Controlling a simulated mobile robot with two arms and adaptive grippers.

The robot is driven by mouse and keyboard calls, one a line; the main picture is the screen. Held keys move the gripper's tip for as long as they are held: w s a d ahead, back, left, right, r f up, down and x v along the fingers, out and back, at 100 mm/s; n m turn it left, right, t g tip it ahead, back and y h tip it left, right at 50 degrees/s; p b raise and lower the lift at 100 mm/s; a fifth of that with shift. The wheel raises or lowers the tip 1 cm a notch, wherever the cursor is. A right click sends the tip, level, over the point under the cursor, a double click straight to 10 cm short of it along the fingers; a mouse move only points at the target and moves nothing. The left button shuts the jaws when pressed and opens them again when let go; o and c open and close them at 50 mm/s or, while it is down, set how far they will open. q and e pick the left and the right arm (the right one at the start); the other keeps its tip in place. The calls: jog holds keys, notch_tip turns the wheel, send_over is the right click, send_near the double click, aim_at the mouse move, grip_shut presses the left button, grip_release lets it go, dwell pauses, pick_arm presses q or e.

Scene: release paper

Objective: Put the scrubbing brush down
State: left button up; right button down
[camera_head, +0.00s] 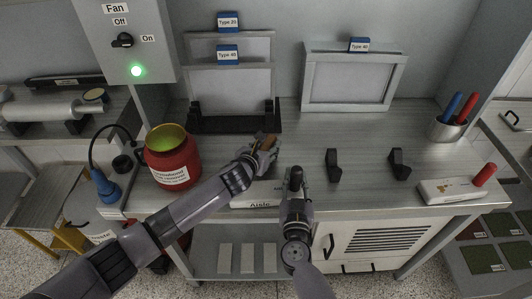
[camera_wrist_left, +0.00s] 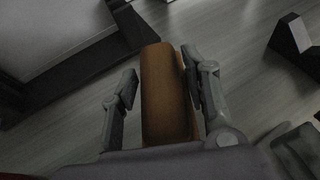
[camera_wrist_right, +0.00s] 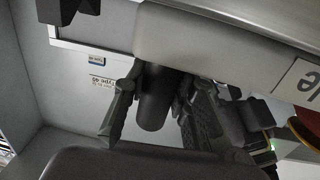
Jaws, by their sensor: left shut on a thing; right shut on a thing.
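The scrubbing brush (camera_head: 265,139), of which a brown block shows, is held in my left gripper (camera_head: 262,147) above the worktop, in front of the black-based frame stand. In the left wrist view the brush (camera_wrist_left: 165,95) is between the two fingers, over the grey worktop. My right gripper (camera_head: 295,183) is at the worktop's front edge, by the "Aisle" label. In the right wrist view it is shut on a dark, rounded cylindrical thing (camera_wrist_right: 153,98); I cannot tell what it is. The brush's underside is hidden.
On the worktop (camera_head: 300,135) stand a red canister (camera_head: 172,160) at left, two black holders (camera_head: 333,165) (camera_head: 398,163) at right, a cup with pens (camera_head: 447,126) and a white box with a red handle (camera_head: 452,188). Framed screens (camera_head: 355,80) stand behind. The centre worktop has bare room.

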aim_at(266, 145)
pick_arm(q)
notch_tip(266, 145, up, 7)
jog(key=shift+r, duration=0.1)
jog(key=s+d+m+g+h, duration=0.15)
jog(key=s+d, duration=0.35)
jog(key=d, duration=0.5)
jog(key=s+d+m+h, duration=0.2)
jog(key=s+d, duration=0.2)
jog(key=d, duration=0.6)
jog(key=s+d+m+g+h, duration=0.1)
jog(key=s+d, duration=0.4)
jog(key=d, duration=0.5)
jog(key=shift+f, duration=4.95)
jog(key=o, duration=1.3)
jog(key=shift+f, duration=0.15)
jog(key=shift+o, duration=0.3)
